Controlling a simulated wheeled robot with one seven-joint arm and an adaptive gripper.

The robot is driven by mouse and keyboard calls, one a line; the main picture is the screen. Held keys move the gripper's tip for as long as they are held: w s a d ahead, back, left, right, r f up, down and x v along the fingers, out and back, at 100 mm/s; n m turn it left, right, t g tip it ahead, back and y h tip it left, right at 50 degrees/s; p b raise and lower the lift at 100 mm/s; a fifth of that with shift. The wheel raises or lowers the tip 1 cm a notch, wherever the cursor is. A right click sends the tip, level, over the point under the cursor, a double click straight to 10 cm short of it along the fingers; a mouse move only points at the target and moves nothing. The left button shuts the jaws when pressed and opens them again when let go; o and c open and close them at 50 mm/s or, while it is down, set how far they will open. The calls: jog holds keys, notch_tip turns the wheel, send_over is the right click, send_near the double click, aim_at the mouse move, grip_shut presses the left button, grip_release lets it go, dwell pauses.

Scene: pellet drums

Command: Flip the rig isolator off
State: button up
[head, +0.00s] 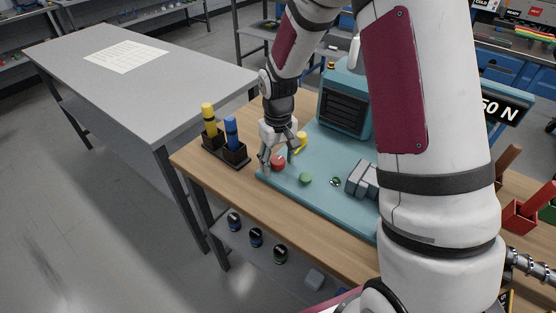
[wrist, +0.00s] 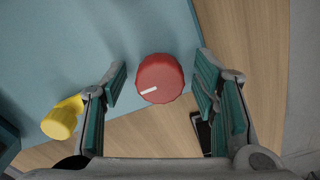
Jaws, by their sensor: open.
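A red round knob (wrist: 161,78) with a white pointer mark sits on the teal rig base (wrist: 90,40), near its edge. The white mark points to the left and slightly down in the wrist view. The knob also shows in the head view (head: 278,162), partly behind my fingers. My gripper (wrist: 160,72) is open, with its green-padded fingers on either side of the knob and a visible gap on the left. Whether the right pad touches the knob I cannot tell. In the head view my gripper (head: 279,157) points down over the base's left corner.
A yellow handle (wrist: 62,118) is left of my gripper in the wrist view. A green button (head: 305,179) and a grey block (head: 362,180) are on the base. A black rack (head: 225,150) with yellow and blue handles stands left. The grey table (head: 140,75) is mostly clear.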

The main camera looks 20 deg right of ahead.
aim_at(278, 160)
notch_tip(278, 160, up, 12)
dwell(0.6)
jog(key=s+r+t, duration=0.2)
jog(key=s+r, duration=0.9)
jog(key=r, duration=0.1)
jog(key=s+r+m+t, duration=0.1)
jog(key=s+r+t, duration=0.2)
jog(key=s, duration=1)
jog(key=shift+s+m, duration=0.35)
jog(key=shift+m, duration=0.05)
